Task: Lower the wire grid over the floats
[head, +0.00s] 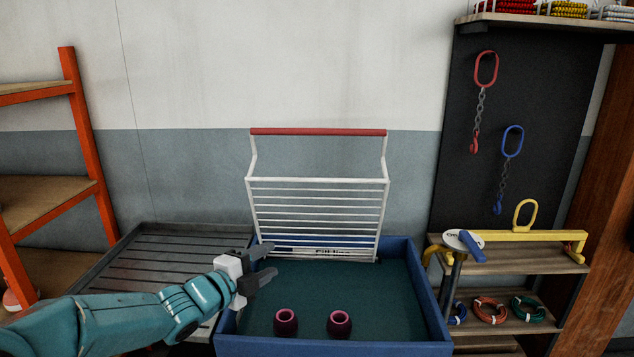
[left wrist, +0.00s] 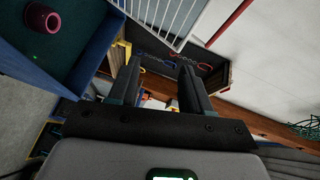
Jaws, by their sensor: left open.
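The white wire grid (head: 318,181) stands raised at the back of the blue tank (head: 335,348), leaning slightly back, with a red bar (head: 318,132) along its top. Two maroon floats (head: 286,330) (head: 340,330) sit in the dark green tank near its front. My left gripper (head: 272,260) is open and empty over the tank's left side, left of the grid's lower end and apart from the red bar. In the left wrist view the open fingers (left wrist: 157,68) show, with the grid (left wrist: 165,14) beyond them and one float (left wrist: 42,19) at upper left. My right gripper is not in view.
A grey slatted tray (head: 170,262) adjoins the tank on the left, beside an orange rack (head: 85,150). On the right, a wooden shelf (head: 520,262) holds a yellow bar and coiled ropes. Chains with hooks (head: 480,105) hang on a dark board. The wall above the grid is bare.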

